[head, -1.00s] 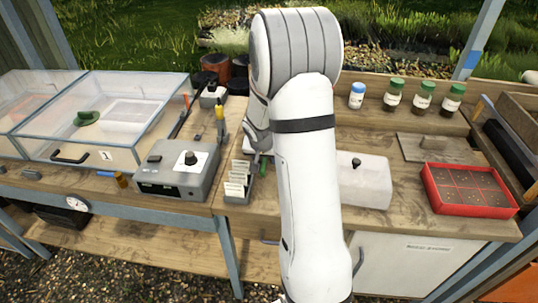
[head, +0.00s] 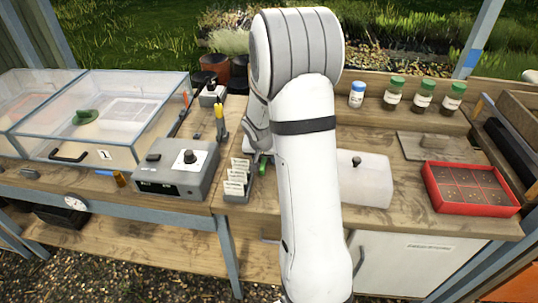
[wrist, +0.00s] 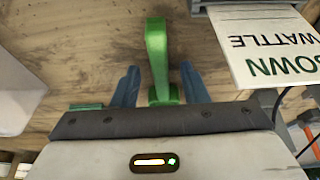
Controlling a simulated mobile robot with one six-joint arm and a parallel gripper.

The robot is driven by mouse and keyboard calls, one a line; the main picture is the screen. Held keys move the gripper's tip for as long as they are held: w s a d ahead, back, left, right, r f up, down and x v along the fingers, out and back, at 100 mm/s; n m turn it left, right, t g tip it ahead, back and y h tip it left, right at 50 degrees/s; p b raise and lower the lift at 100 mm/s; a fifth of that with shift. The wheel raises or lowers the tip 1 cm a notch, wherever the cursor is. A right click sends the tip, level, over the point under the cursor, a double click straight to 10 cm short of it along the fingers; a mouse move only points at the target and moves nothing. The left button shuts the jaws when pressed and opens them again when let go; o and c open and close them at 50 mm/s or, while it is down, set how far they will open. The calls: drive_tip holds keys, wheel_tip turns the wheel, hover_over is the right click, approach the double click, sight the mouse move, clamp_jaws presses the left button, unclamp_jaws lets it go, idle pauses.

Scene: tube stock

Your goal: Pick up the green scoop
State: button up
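The green scoop (wrist: 157,55) is on the wooden bench, its narrow green part between my gripper's two blue fingers in the wrist view. My gripper (wrist: 158,85) is open, with a gap on each side of the scoop. The near end of the scoop is hidden behind the gripper body. A small green strip (wrist: 86,106) shows by the gripper's left edge; I cannot tell if it belongs to the scoop. In the head view only a little of the scoop (head: 262,168) shows, beside my arm, and the fingertips are mostly hidden.
A rack of white seed labels (head: 237,181) stands close left of the scoop; one label (wrist: 268,45) is near the right finger. A white box (head: 366,182) is on the other side. A grey control box (head: 176,168) and a red tray (head: 470,188) stand farther off.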

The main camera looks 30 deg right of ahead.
sight(264, 159)
idle(0.3)
clamp_jaws()
idle(0.3)
drive_tip(key=shift+r+p, duration=0.4)
drive_tip(key=shift+p, duration=0.35)
wheel_tip(264, 159, up, 10)
drive_tip(key=shift+f, duration=0.15)
